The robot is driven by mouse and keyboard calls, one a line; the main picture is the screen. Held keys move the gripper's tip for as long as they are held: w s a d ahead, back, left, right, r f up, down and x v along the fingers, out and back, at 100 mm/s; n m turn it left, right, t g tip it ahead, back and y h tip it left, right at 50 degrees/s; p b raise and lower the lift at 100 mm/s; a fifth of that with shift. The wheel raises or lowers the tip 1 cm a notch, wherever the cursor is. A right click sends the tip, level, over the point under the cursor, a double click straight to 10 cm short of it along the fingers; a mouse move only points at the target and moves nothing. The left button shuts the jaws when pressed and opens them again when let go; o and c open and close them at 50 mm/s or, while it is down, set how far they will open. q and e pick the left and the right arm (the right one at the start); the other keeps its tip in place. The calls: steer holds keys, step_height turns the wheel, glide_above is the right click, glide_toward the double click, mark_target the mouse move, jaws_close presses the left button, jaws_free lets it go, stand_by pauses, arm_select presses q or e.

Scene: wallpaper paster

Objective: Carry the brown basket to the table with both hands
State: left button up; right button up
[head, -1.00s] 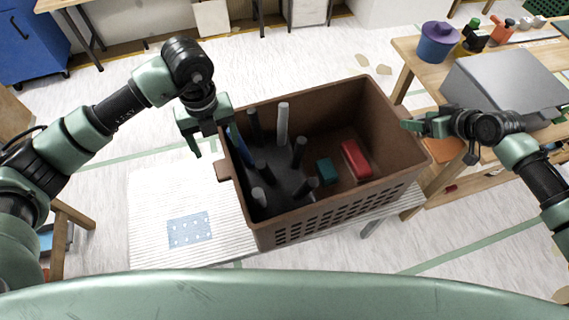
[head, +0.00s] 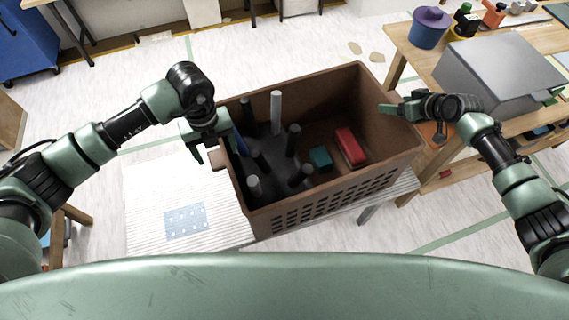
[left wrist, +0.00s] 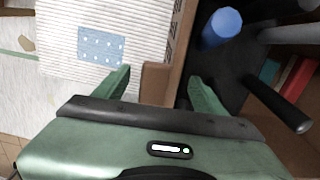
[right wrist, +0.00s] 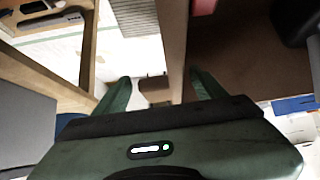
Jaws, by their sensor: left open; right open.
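The brown basket (head: 325,205) stands upright on a white slatted bench (head: 150,225). It holds a dark base with several upright rods, a red block (head: 350,147) and a teal block (head: 320,158). My left gripper (head: 212,152) is open at the basket's left rim. In the left wrist view its fingers lie either side of the brown left handle and rim (left wrist: 154,82). My right gripper (head: 388,108) is open at the right rim. In the right wrist view the brown wall (right wrist: 172,40) and right handle (right wrist: 155,90) show between its fingers. Finger contact cannot be told.
A blue cabinet (head: 25,40) stands at the far left. Open floor lies behind the basket.

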arm_select(q)
steer(key=shift+f, duration=0.15)
arm_select(e)
steer(key=shift+w+f, duration=0.1)
steer(key=shift+f, duration=0.05)
